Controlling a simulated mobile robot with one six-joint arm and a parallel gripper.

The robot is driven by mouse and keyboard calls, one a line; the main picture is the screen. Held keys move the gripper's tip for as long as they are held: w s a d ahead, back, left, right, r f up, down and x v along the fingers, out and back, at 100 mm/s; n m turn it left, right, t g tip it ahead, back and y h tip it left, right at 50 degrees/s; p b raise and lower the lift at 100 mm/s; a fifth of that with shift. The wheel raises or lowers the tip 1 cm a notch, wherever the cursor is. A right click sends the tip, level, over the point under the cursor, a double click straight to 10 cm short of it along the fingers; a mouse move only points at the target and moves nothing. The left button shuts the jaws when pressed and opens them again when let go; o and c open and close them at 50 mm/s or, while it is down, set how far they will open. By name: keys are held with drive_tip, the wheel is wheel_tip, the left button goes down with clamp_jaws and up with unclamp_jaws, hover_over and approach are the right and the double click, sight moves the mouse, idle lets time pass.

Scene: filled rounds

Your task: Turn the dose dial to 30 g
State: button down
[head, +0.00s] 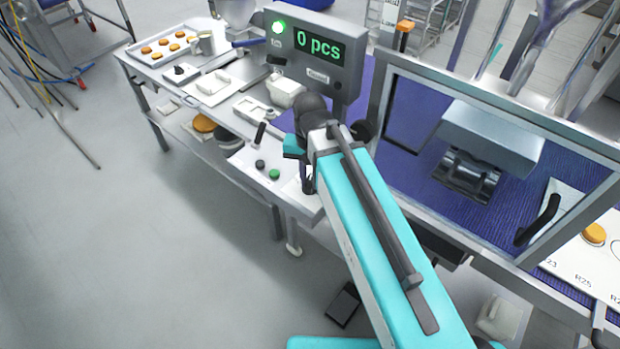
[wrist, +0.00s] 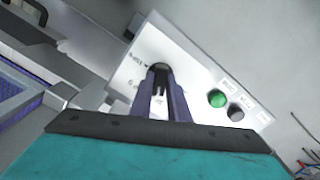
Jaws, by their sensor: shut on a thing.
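The dose dial (wrist: 158,67) is a dark round knob on a white control panel (wrist: 135,72). In the wrist view my gripper (wrist: 160,82) has its two dark fingers closed on the dial. The fingers hide much of the dial, and I cannot read its pointer. Small printed marks sit to its left, too blurred to read.
A green button (wrist: 218,98) and a black button (wrist: 236,111) sit beside the dial. A display (head: 317,45) reads "0 pcs" beside a lit green lamp (head: 278,27). A framed clear guard (head: 480,95) stands right of my arm. Open floor (head: 130,240) lies left.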

sight(310, 182)
drive_tip(key=shift+s, duration=0.1)
idle(0.4)
drive_tip(key=c, duration=1.7)
unclamp_jaws()
drive_tip(key=shift+r, duration=0.1)
drive_tip(key=shift+r+b, duration=1)
drive_tip(key=shift+r, duration=2.65)
